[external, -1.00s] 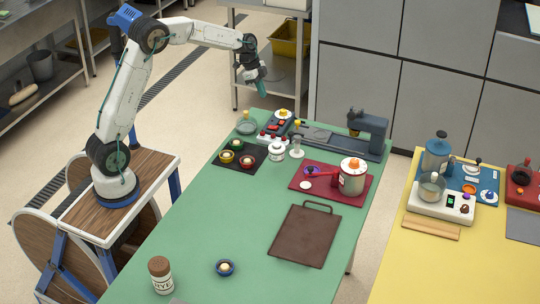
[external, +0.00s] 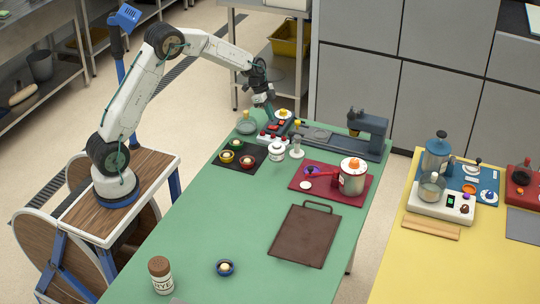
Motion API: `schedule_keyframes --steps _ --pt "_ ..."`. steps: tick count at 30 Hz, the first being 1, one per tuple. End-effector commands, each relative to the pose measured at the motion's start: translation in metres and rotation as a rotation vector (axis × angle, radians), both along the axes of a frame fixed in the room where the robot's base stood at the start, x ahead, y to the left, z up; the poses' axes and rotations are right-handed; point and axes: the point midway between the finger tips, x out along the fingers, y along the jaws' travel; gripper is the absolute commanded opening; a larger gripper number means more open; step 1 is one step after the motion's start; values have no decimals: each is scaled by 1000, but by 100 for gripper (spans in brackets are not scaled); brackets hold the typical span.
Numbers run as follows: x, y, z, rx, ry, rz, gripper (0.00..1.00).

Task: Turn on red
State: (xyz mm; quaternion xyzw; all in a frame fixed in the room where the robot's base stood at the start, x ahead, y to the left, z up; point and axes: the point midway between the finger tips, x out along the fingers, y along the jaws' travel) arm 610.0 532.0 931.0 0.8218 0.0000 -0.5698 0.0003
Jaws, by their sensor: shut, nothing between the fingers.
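My gripper (external: 268,113) is shut and empty. It points down over the far left corner of the green table, just above or against a dark box with red parts (external: 278,126); I cannot tell whether it touches. A black mat (external: 230,168) nearer on the table carries small round pieces: a green one (external: 237,145), a yellow one (external: 227,157) and a red one (external: 247,161), each with a pale top. Which of these red things is meant by the task cannot be told from the picture.
A glass flask (external: 246,125), a white jar (external: 277,152) and a white stand (external: 297,147) crowd the box. A grey machine (external: 365,135) stands to the right. A pot (external: 352,178) sits on a red board (external: 308,187).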

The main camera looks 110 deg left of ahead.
Motion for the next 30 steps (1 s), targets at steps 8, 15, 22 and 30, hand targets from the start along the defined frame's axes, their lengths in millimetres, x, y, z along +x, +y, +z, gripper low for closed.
schedule_keyframes --steps 8,15,22,30 --pt "12 0 -31 0 0 -1 0" --pt "14 0 -35 0 -1 0 0" --pt "15 0 -37 -1 0 -1 0" --pt "16 0 -39 -1 0 0 0"
